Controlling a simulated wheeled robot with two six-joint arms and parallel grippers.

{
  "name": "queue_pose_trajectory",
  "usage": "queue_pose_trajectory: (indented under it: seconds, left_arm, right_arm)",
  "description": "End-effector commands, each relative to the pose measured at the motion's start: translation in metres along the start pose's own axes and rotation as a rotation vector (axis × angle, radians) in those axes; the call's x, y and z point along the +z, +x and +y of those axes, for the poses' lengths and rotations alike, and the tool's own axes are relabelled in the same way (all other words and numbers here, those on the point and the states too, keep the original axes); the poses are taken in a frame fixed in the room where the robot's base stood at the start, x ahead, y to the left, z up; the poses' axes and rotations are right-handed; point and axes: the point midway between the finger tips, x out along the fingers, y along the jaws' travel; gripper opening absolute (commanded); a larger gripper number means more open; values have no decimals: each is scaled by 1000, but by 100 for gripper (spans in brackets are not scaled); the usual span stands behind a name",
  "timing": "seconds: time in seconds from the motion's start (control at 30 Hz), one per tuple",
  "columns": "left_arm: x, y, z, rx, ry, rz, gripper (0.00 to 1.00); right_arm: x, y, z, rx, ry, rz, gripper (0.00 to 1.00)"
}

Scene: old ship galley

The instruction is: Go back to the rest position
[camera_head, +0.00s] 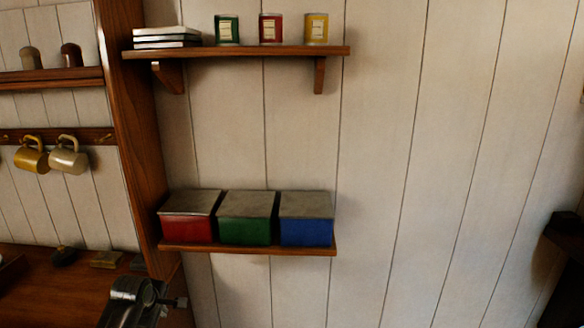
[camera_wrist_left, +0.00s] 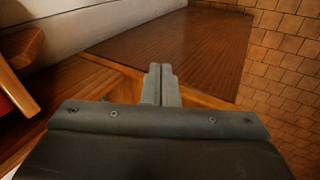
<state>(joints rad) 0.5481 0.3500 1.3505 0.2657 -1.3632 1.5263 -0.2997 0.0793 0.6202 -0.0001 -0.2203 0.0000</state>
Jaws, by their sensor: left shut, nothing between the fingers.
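My left gripper (camera_head: 178,302) is at the bottom of the head view, below the lower shelf and apart from it. In the left wrist view its two grey fingers (camera_wrist_left: 160,84) are pressed together with nothing between them. They point out over a brown wooden surface. My right gripper is not in view.
The lower shelf (camera_head: 290,250) bears red (camera_head: 187,229), green (camera_head: 244,232) and blue (camera_head: 305,233) boxes with grey lids. The upper shelf (camera_head: 230,52) holds tins and a flat stack. Mugs (camera_head: 68,158) hang at left above a wooden counter (camera_head: 75,290). The wall right of the shelves is bare.

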Motion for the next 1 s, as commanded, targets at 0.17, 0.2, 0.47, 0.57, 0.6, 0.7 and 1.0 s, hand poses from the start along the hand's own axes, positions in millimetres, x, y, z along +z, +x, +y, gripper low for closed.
queue_pose_trajectory:
  seconds: [0.17,0.2,0.47,0.57,0.6,0.7,1.0]
  left_arm:
    - [-12,-7,49,242,358,112,0]
    - [-15,-10,60,295,446,151,0]
    - [-25,-50,126,580,1012,515,0]
    - [-24,-72,147,654,1217,703,0]
    - [-24,-81,154,677,1296,786,0]
    - [-20,-106,170,717,1480,1011,0]
    - [-14,43,17,481,1575,770,0]
  right_arm:
    - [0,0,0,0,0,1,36]
    - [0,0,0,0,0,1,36]
    - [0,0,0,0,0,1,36]
    - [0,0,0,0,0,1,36]
    - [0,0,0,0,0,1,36]
    - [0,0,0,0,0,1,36]
    - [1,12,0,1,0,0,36]
